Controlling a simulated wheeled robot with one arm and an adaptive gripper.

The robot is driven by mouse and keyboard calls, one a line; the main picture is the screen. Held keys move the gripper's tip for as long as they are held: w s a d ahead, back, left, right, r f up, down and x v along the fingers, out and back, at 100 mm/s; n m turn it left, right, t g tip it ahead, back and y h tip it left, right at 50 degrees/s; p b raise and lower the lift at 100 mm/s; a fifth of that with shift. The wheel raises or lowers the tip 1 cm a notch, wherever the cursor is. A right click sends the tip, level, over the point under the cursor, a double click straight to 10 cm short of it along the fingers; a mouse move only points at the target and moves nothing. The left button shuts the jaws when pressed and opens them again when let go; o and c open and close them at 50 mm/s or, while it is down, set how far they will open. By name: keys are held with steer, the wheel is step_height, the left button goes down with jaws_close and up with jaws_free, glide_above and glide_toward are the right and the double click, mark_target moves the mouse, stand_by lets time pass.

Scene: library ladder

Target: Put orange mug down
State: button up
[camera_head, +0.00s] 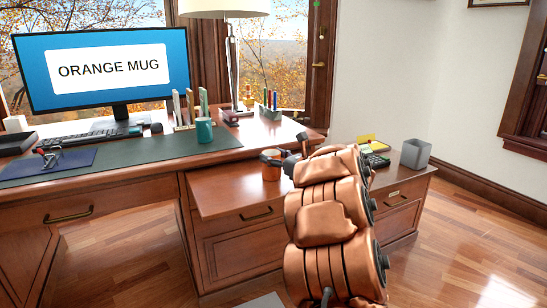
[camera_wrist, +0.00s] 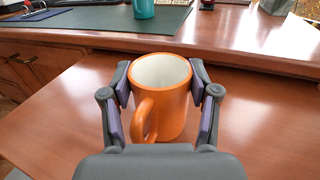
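The orange mug (camera_wrist: 172,112) is upright, white inside, with its handle toward my wrist in the wrist view. My gripper (camera_wrist: 160,88) has one finger on each side of it, and the pads appear to press on its walls near the rim. In the head view the mug (camera_head: 270,166) shows at the end of my gripper (camera_head: 283,160), partly hidden by it, over the left part of the lower desk surface (camera_head: 228,186). I cannot tell whether its base touches the wood.
A teal mug (camera_head: 204,130) stands on the green desk mat (camera_head: 150,150) of the higher desk. The higher desk's edge lies just behind the orange mug. A grey bin (camera_head: 415,154) and a calculator (camera_head: 377,161) are on the lower surface's right. Bare wood surrounds the mug.

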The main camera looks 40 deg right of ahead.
steer(key=o, duration=0.4)
steer(key=shift+r, duration=0.1)
steer(key=shift+r+p, duration=0.15)
steer(key=shift+p, duration=0.25)
steer(key=s+p, duration=0.1)
steer(key=s, duration=1.1)
steer(key=shift+p, duration=0.4)
